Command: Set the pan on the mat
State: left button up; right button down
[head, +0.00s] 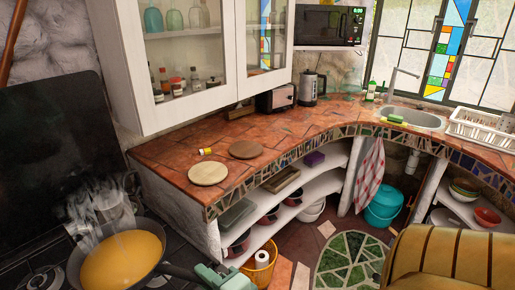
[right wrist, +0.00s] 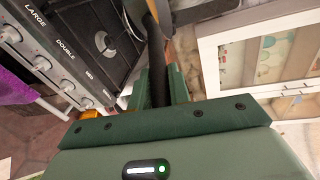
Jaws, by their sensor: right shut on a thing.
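The pan (head: 163,255) is at the bottom left of the head view, over the dark stove, with steaming yellow food in it. I cannot tell whether it touches the stove. My right gripper (head: 207,274) is shut on the pan's handle (head: 180,271). In the right wrist view, the dark handle (right wrist: 157,60) runs between the green fingers of this gripper (right wrist: 160,88). Two round flat mats lie on the tiled counter, a pale one (head: 208,174) and a brown one (head: 244,149) behind it. Both are empty. My left gripper is not in view.
The counter (head: 175,155) is clear around the mats, except for a small yellow item (head: 206,151). A toaster (head: 276,98) and a kettle (head: 311,88) stand farther back. A wall cabinet (head: 190,65) hangs above. An orange bin (head: 260,270) stands below the counter.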

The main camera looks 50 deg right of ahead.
aim_at(246, 150)
jog(key=i+l, duration=0.1)
jog(key=l, duration=0.5)
jog(key=i+l, duration=0.1)
jog(key=l, duration=0.55)
jog(key=i+l, duration=0.1)
jog(key=l, duration=0.5)
jog(key=i+l, duration=0.1)
jog(key=l, duration=0.55)
